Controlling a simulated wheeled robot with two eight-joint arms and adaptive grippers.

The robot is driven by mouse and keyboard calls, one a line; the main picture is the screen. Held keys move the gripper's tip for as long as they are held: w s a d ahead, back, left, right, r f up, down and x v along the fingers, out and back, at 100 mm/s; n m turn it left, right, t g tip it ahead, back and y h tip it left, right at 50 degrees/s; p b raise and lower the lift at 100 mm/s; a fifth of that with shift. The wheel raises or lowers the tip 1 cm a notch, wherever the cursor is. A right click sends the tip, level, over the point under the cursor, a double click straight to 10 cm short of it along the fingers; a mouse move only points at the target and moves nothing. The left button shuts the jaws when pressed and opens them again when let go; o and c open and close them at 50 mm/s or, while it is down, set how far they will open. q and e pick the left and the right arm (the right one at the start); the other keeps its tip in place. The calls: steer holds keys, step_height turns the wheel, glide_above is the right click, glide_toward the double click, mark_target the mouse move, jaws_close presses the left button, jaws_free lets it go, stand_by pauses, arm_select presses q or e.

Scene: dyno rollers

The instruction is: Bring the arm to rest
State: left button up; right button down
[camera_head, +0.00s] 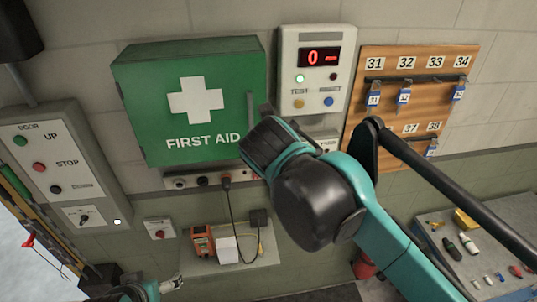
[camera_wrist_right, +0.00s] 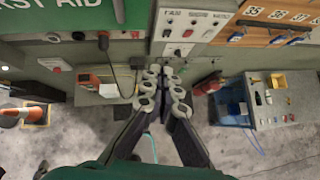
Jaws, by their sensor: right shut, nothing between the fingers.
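My right arm (camera_head: 385,235) comes in from the right in the head view and reaches up and across in front of the wall. Its dark wrist hides most of the right gripper, near the lower right corner of the green first aid box (camera_head: 150,110). In the right wrist view the right gripper (camera_wrist_right: 162,72) has its two linked fingers close together with nothing between them. It points toward the wall below the box and the small panel. A small part of my left arm (camera_head: 148,290) shows at the bottom left edge; its gripper (camera_head: 172,284) is barely in view.
A display unit (camera_head: 318,95) reading 0 and a wooden key board (camera_head: 400,130) hang to the right of the box. A door control panel (camera_head: 50,160) is at left. Below are a shelf (camera_head: 240,262) with an orange device and, at right, a workbench (camera_head: 475,225) with small items.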

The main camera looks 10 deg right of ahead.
steer(key=s+d+f+m+y+b, duration=0.1)
steer(key=s+f+m+b, duration=0.2)
steer(key=f+m+b, duration=0.7)
steer(key=s+d+f+m+g+y+b, duration=0.1)
steer(key=s+f+m+b, duration=0.3)
steer(key=f+m+b, duration=0.7)
steer(key=s+d+f+m+y+b, duration=0.1)
steer(key=f+m+b, duration=1)
steer(key=f, duration=2.3)
steer(key=s+b, duration=0.1)
steer(key=s, duration=0.1)
steer(key=shift+s+d, duration=0.15)
steer(key=shift+s, duration=0.2)
